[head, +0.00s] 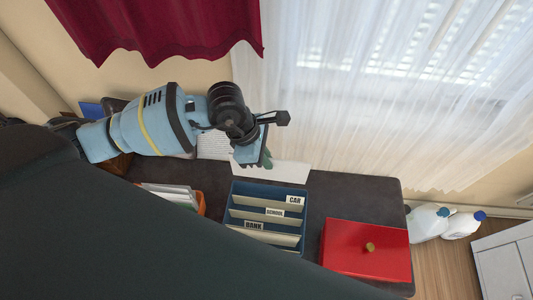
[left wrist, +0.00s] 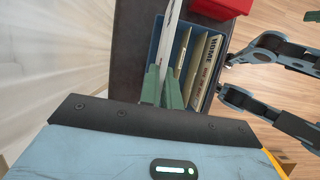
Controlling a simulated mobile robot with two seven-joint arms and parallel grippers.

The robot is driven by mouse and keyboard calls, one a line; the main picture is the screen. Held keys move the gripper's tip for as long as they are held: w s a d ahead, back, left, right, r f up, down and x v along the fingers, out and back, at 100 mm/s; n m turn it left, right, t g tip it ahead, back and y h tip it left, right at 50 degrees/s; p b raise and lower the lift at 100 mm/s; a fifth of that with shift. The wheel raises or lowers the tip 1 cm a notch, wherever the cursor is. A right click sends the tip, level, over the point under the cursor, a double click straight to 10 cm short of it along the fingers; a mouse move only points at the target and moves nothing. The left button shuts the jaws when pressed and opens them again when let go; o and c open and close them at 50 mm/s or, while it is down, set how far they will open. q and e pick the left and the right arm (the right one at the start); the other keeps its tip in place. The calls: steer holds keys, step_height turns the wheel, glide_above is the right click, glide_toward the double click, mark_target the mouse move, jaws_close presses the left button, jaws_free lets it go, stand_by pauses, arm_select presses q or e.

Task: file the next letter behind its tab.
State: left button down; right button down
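My left gripper (head: 266,158) is over the back of the blue file box (head: 233,205), shut on a white letter (head: 275,171). In the left wrist view the green fingers (left wrist: 162,88) pinch the letter (left wrist: 171,45), seen nearly edge-on at one side of the box (left wrist: 156,38). I cannot tell how deep its lower edge is. The box holds cream dividers with tabs CAR (head: 294,200), SCHOOL (head: 275,212) and BANK (head: 254,225). The word HOME (left wrist: 213,45) shows in the left wrist view. A green piece at that view's right edge may belong to my right gripper; its state is unclear.
A red box (head: 340,262) with a knob stands right of the file box. An orange tray (head: 201,202) holding papers (head: 172,193) stands to its left. A printed sheet (head: 213,145) is behind the tray. White curtains hang close behind the dark table (head: 345,196).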

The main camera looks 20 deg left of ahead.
mark_target(266, 178)
arm_select(q)
steer(key=shift+f+b, duration=0.55)
steer(key=shift+f, duration=0.4)
steer(key=shift+f+b, duration=0.5)
steer(key=shift+f, duration=0.2)
step_height(266, 178, down, 4)
steer(key=shift+r+b, duration=0.25)
steer(key=shift+b, duration=1)
step_height(266, 178, down, 2)
steer(key=shift+f+b, duration=0.1)
steer(key=shift+b, duration=0.6)
steer(key=shift+w+f+b, duration=0.1)
steer(key=shift+f+b, duration=0.9)
steer(key=shift+f, duration=0.65)
steer(key=c, duration=1.5)
jaws_free()
steer(key=shift+c, duration=0.2)
